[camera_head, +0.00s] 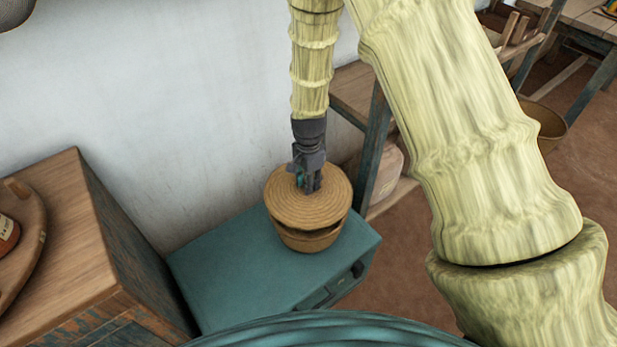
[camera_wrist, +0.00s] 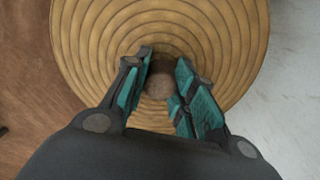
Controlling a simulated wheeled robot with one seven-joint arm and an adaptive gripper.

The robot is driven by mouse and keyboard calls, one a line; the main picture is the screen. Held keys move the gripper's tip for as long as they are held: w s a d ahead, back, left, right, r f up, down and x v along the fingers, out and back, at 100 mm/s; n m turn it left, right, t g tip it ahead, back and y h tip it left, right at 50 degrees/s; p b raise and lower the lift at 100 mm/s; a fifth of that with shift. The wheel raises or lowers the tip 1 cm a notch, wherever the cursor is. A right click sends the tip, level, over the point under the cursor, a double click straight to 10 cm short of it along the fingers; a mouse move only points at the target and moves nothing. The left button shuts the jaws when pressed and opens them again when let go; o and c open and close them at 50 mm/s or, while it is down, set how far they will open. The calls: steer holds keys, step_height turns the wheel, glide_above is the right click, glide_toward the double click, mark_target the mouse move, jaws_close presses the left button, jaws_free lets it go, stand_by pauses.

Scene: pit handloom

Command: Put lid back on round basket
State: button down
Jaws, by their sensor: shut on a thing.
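The round basket (camera_head: 308,240) is woven and tan, and stands on a teal cabinet in the head view. Its coiled lid (camera_head: 330,200) is over the basket's mouth, with a dark gap showing between lid and basket at the front. My gripper (camera_head: 312,188) is above the lid and shut on its knob. In the wrist view my gripper (camera_wrist: 161,85) has its teal-padded fingers on either side of the round brown knob (camera_wrist: 160,78), and the lid (camera_wrist: 95,35) fills the middle. The lid hides the basket's inside.
The teal cabinet top (camera_head: 225,268) has free room left of the basket. A wooden cabinet (camera_head: 100,215) stands at the left, with a round wooden tray (camera_head: 30,262) on it. A white wall (camera_head: 170,90) is behind. A wooden frame (camera_head: 375,150) stands behind the basket at right.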

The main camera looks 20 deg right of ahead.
steer(key=shift+f+b, duration=1.8)
steer(key=shift+f, duration=1.3)
steer(key=shift+p, duration=0.45)
steer(key=shift+f+p, duration=0.15)
steer(key=shift+p, duration=0.45)
stand_by(1.2)
steer(key=c, duration=1.1)
jaws_free()
steer(key=shift+o, duration=0.2)
